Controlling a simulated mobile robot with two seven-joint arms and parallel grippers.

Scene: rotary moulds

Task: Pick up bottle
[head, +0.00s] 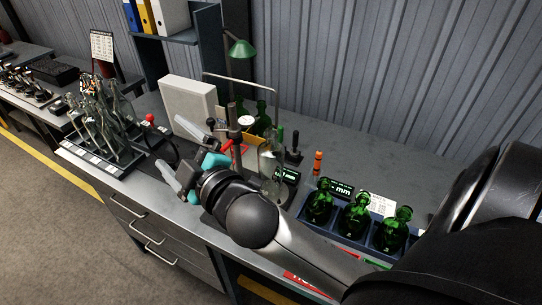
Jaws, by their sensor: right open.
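Three green bottles stand upright in a dark holder at the right of the bench: a left one (319,203), a middle one (355,217) and a right one (395,232). A clear glass bottle (268,157) stands near the bench's middle, its lower part partly hidden by my arm. More green glass (262,117) shows behind a stand. My right gripper (169,144) is open and appears empty, over the bench left of the clear bottle. Its fingers point left, away from the green bottles. My left gripper is not in view.
A rack of clear glass pieces (103,130) stands on the left. A pale box (188,105), a metal stand (234,135) and a green lamp (242,48) are behind the gripper. An orange-topped item (318,162) stands mid-bench. The back right bench surface (375,160) is clear.

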